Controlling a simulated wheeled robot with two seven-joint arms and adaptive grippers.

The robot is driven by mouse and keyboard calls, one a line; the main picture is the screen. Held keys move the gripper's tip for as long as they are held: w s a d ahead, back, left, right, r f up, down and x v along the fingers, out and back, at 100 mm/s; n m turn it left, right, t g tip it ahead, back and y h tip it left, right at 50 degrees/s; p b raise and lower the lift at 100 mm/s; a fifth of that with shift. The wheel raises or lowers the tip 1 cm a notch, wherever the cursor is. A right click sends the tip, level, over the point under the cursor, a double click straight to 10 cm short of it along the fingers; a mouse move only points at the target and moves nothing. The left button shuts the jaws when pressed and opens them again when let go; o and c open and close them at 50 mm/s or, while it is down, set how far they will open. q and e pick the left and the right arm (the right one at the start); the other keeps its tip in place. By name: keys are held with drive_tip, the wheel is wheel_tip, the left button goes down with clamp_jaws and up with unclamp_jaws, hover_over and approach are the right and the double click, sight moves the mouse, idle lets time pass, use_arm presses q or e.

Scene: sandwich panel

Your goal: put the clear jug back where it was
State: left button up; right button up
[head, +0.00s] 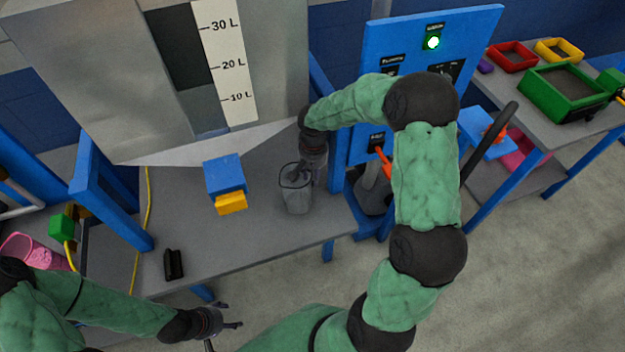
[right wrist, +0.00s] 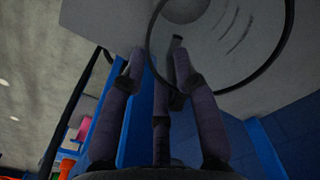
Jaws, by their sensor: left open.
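The clear jug (head: 295,197) is near the right end of the grey table, open top up; I cannot tell whether it touches the tabletop. My right gripper (head: 308,172) is at its upper right rim. In the right wrist view the dark round rim of the jug (right wrist: 281,40) fills the upper right, and the fingers of my right gripper (right wrist: 157,68) are at its near side, spread apart. Their grip on it is unclear. My left gripper (head: 237,325) is open and empty, in front of the table's front edge.
A blue block with a yellow part (head: 227,185) is left of the jug. A black piece (head: 174,265) lies at the front left. A blue panel (head: 425,50) with a lit green light stands behind right. The table's front middle is clear.

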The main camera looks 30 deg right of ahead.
wheel_tip(320, 180, up, 6)
drive_tip(key=p, duration=0.1)
idle(1.4)
